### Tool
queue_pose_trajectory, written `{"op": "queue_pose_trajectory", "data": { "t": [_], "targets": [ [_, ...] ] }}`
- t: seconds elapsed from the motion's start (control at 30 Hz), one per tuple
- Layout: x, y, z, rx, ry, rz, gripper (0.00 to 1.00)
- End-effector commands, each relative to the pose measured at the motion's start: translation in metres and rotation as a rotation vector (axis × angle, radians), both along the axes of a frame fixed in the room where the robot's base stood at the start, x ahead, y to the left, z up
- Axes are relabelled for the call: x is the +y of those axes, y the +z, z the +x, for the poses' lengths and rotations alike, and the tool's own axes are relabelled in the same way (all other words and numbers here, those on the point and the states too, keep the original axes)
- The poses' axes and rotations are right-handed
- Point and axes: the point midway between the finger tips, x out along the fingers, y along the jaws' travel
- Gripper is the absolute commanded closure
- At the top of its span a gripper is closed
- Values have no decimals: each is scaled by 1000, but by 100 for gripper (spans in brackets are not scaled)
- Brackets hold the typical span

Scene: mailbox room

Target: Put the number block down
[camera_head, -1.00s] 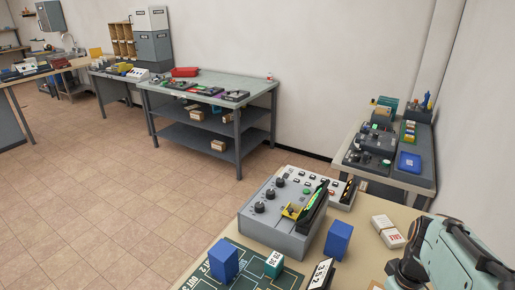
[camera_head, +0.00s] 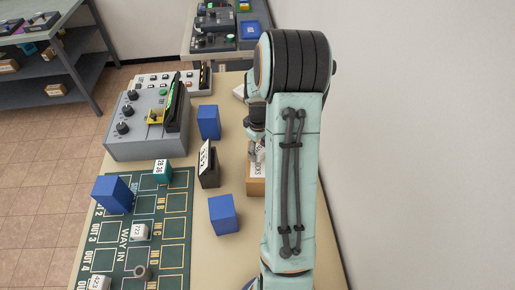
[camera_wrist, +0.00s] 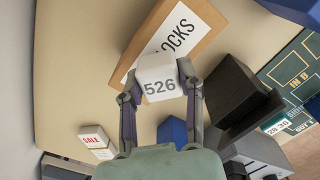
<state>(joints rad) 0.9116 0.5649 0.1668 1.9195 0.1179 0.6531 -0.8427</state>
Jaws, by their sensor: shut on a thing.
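The number block, white with "526" on its face (camera_wrist: 159,82), is between the fingers of my gripper (camera_wrist: 157,90) in the wrist view. My gripper is shut on it. Behind the block in that view is a brown box (camera_wrist: 205,25) with a white label ending in "OCKS"; I cannot tell whether the block touches it. In the head view the box (camera_head: 256,187) is beside my arm, which hides much of it and most of the gripper. A green board (camera_head: 182,228) marked "WAY IN", with IN and OUT spaces, lies to the left on the table.
A black stand with a number card (camera_head: 208,167) is left of the box. Blue blocks (camera_head: 222,215) (camera_head: 209,122) stand nearby. Teal (camera_head: 161,172) and white blocks (camera_head: 140,232) are on the board. A grey control box (camera_head: 140,135) stands behind it. The wall is at right.

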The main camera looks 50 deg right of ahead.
Motion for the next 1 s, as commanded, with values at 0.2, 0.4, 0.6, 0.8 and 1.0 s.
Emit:
{"op": "queue_pose_trajectory", "data": {
  "t": [0.2, 0.4, 0.6, 0.8, 1.0],
  "targets": [
    [0, -3, 0, 1, 1, 1, 61],
    [0, -3, 0, 0, 1, 1, 38],
    [0, -1, 0, 0, 0, 0, 38],
    [0, 25, 1, -3, 1, -4, 38],
    [0, 73, 1, -3, 1, -4, 38]
  ]
}}
